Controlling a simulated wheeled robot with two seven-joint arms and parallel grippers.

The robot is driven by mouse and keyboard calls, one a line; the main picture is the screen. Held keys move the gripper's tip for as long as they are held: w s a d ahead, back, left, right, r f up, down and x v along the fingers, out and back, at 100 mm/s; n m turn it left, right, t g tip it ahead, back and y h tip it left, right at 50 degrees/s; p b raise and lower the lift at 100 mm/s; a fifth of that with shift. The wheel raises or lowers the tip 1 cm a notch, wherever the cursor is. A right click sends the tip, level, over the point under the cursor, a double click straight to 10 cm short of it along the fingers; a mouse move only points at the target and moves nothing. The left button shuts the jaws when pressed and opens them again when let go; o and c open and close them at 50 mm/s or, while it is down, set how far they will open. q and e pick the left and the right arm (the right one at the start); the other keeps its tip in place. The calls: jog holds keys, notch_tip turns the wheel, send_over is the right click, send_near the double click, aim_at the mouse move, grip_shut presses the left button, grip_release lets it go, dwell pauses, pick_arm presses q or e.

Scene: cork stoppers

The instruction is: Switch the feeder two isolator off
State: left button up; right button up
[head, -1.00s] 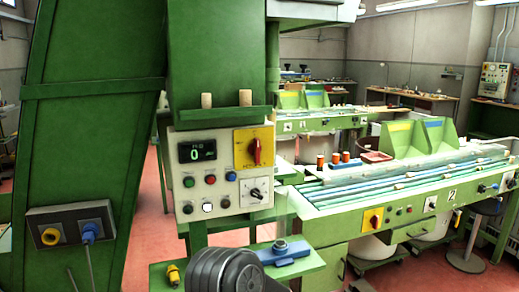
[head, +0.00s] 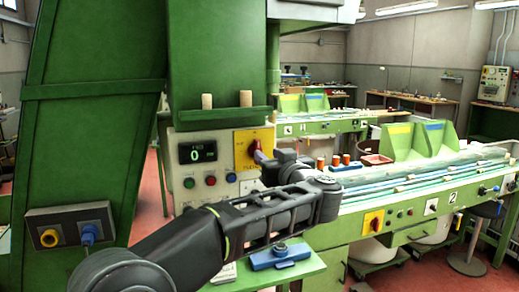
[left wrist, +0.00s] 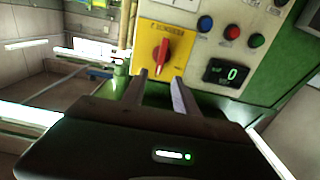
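A red rotary isolator knob on a yellow plate (head: 240,139) is on the near cream control panel. The left wrist view shows the knob (left wrist: 161,53) whole, its bar close to upright in that picture. My left gripper (head: 262,158) is in front of this plate and partly covers it in the head view. Its two fingers (left wrist: 160,82) are apart and empty, pointing at the knob, which appears just beyond the tips. A second red knob on a yellow plate (head: 373,221) is on the right-hand green bench, whose front bears a "2" plate (head: 452,197). My right gripper is not seen.
The panel's display (head: 197,152) reads 0, with coloured buttons below. A green ledge (head: 225,115) with two corks is above. A blue fixture (head: 282,255) stands on a low green shelf under my arm. A green column with sockets (head: 70,226) stands left.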

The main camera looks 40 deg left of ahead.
aim_at(259, 147)
pick_arm(q)
jog(key=shift+p+x, duration=0.7)
jog(key=shift+x, duration=3.2)
jog(key=shift+c, duration=0.4)
grip_shut()
